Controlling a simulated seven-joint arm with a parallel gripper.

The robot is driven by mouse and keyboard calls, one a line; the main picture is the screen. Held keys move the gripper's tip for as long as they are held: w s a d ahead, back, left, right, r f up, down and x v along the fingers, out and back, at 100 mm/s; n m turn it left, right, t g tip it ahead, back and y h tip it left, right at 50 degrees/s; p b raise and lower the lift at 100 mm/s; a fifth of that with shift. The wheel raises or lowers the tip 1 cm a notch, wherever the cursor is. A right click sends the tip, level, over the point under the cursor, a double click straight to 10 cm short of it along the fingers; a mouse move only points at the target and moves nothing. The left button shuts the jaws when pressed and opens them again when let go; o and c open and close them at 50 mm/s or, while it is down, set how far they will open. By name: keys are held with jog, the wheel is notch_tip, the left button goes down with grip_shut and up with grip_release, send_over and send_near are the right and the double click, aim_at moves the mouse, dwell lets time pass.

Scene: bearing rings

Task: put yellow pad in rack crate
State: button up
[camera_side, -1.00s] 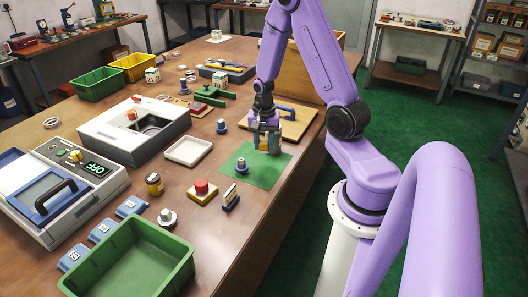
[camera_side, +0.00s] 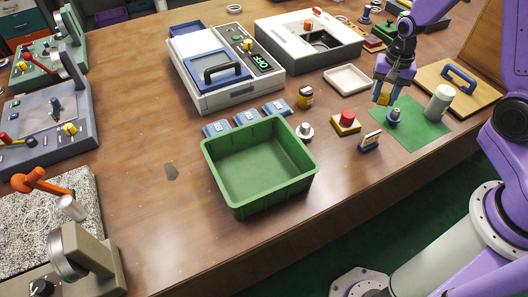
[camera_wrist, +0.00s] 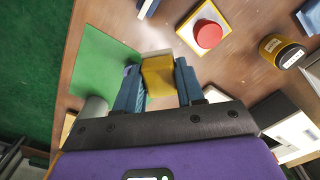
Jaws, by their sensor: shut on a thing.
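My gripper (camera_side: 386,94) is shut on the yellow pad (camera_side: 383,99), raised near the left edge of a green mat. In the wrist view the yellow pad (camera_wrist: 158,76) sits between the two blue fingers (camera_wrist: 157,85), with a pale strip along its far edge. A large open green crate (camera_side: 260,165) stands near the table's front edge, left of the gripper and well apart from it. Its visible floor is empty. I cannot tell from any label whether it is the rack crate.
A peg (camera_side: 395,116) and a pale cylinder (camera_side: 439,102) stand on the green mat (camera_side: 418,127). Bare table lies left of the crate.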

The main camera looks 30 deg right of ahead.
jog(key=s+a+r+n, duration=0.1)
jog(key=s+a+n, duration=0.2)
jog(key=a, duration=0.7)
jog(key=s+a+n, duration=0.2)
jog(key=a+n, duration=0.1)
jog(key=a, duration=0.8)
jog(key=s+a+r+n, duration=0.1)
jog(key=s+a+n, duration=0.2)
jog(key=a, duration=0.8)
jog(key=shift+s+a+r, duration=0.2)
jog(key=shift+s+r, duration=0.1)
send_over(243, 181)
jog(key=s, duration=0.1)
jog(key=f, duration=0.5)
jog(key=d+f, duration=0.1)
jog(key=f, duration=0.2)
jog(key=shift+f, duration=0.2)
jog(key=shift+w+a+f, duration=0.4)
jog(key=shift+f, duration=0.2)
jog(key=shift+w+a+f, duration=0.1)
jog(key=shift+f, duration=1.55)
jog(key=shift+f, duration=0.15)
